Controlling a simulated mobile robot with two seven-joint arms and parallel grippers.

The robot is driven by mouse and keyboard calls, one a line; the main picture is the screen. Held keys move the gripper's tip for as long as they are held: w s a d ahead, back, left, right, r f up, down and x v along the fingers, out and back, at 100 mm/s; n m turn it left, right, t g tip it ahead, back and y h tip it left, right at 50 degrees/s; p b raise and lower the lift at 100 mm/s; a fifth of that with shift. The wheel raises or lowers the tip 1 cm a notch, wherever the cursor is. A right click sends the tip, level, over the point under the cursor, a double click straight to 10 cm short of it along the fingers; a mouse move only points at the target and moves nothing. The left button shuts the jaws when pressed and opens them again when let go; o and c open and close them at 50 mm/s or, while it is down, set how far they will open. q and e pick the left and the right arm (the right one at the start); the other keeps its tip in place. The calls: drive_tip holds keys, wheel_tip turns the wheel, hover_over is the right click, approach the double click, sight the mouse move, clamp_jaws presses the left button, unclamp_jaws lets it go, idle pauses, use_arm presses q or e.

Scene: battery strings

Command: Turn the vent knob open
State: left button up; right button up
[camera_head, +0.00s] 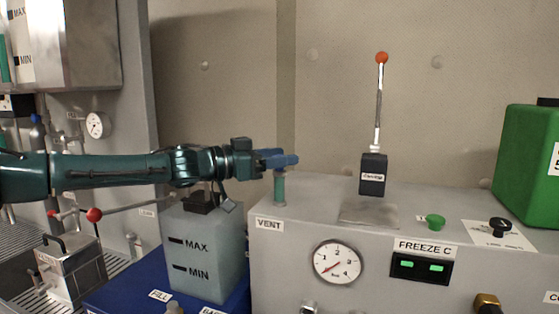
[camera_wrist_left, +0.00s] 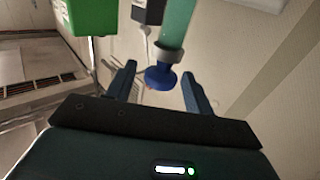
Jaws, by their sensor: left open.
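The vent knob (camera_wrist_left: 160,78) is blue and sits on a grey collar at the end of a teal pipe (camera_wrist_left: 178,25) in the left wrist view. In the head view the teal pipe (camera_head: 279,190) rises from the grey cabinet just above the "VENT" label (camera_head: 269,224); my fingers hide the knob there. My left gripper (camera_head: 278,158) reaches in from the left at the pipe's top. It is open, and the left wrist view shows the knob between its two fingers (camera_wrist_left: 159,70), with no clear contact. My right gripper is not in view.
A translucent MAX/MIN tank (camera_head: 205,250) stands below my left wrist. On the cabinet (camera_head: 320,190) are a red-knobbed lever (camera_head: 379,105), a gauge (camera_head: 338,261), a green button (camera_head: 435,221) and a black knob (camera_head: 500,225). A green container (camera_head: 530,150) stands at right.

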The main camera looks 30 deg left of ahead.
use_arm(q)
drive_tip(key=shift+w+d, duration=0.1)
drive_tip(key=shift+w, duration=0.1)
drive_tip(key=c, duration=0.9)
